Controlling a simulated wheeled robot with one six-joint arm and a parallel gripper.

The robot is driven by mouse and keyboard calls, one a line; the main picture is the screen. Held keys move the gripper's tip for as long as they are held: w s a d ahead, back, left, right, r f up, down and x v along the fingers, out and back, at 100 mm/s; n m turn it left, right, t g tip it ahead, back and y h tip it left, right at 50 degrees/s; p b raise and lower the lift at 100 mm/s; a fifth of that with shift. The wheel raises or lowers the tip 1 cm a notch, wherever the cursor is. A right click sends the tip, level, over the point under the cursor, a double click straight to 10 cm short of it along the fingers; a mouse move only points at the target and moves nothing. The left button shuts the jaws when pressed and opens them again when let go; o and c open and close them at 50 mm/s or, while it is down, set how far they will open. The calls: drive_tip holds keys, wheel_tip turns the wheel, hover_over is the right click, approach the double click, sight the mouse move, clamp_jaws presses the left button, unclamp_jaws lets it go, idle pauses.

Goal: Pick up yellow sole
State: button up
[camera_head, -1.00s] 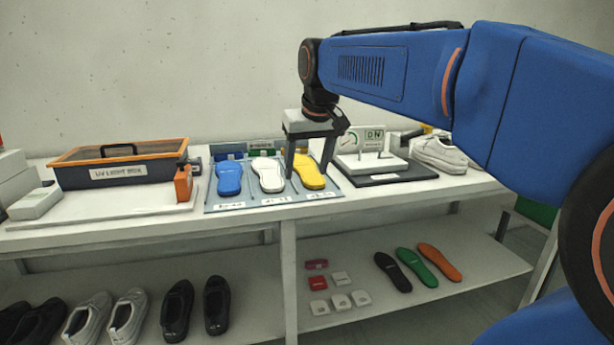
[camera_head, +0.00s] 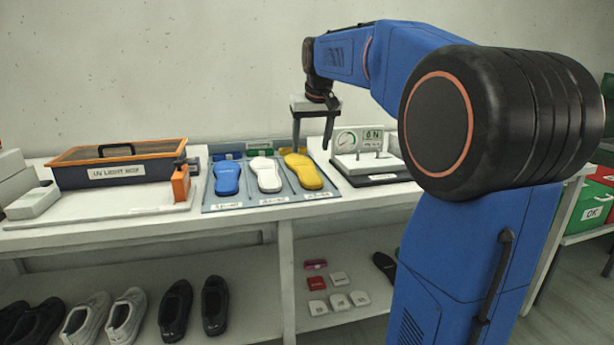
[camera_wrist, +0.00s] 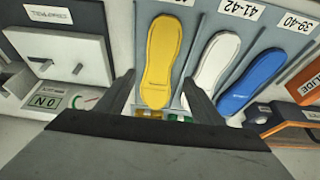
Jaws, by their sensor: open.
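The yellow sole (camera_head: 304,172) lies on the right part of a grey-blue mat (camera_head: 240,205) on the table, beside a white sole (camera_head: 267,174) and a blue sole (camera_head: 227,178). My gripper (camera_head: 313,146) is open and empty, fingers pointing down, above and behind the yellow sole. In the wrist view, the yellow sole (camera_wrist: 161,62) lies ahead of my gripper (camera_wrist: 157,85), in the gap between its fingers. The right finger partly covers the white sole (camera_wrist: 212,63) there. Nothing is between the fingertips.
A gauge stand (camera_head: 370,160) stands right of the mat. An orange-rimmed UV light box (camera_head: 120,165) stands to the left. Shoes (camera_head: 122,315) and small boxes (camera_head: 338,300) sit on the lower shelf. The space above the soles is clear.

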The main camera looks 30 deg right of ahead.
sight(307, 172)
drive_tip(key=x, duration=1)
drive_tip(key=shift+w+f, duration=0.1)
drive_tip(key=shift+f, duration=0.05)
drive_tip(key=c, duration=1)
